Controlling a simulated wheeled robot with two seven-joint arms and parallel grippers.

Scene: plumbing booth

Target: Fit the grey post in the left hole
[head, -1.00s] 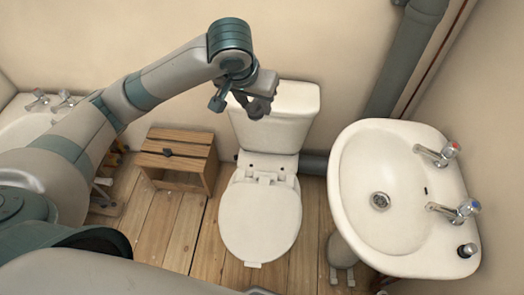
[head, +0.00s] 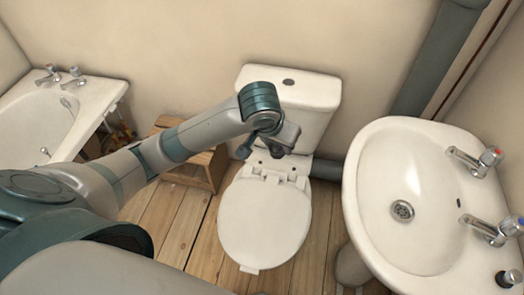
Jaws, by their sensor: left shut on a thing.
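The white toilet (head: 265,215) stands in the middle, with its lid down. Small dark spots show on the ledge behind the lid, at the foot of the cistern; the left one looks like the left hole (head: 263,168). My left gripper (head: 275,151) is just above this ledge, in front of the cistern, and is shut on a small dark grey thing, most likely the grey post. The post is too small and too much covered by the gripper to make out its shape or tilt. I cannot tell whether it touches the ledge. My right gripper is not in view.
The cistern (head: 295,92) rises right behind my left gripper. A white basin (head: 425,235) with two taps stands at the right. A wooden step stool (head: 193,172) is behind my left forearm. A bath (head: 92,100) is at the far left.

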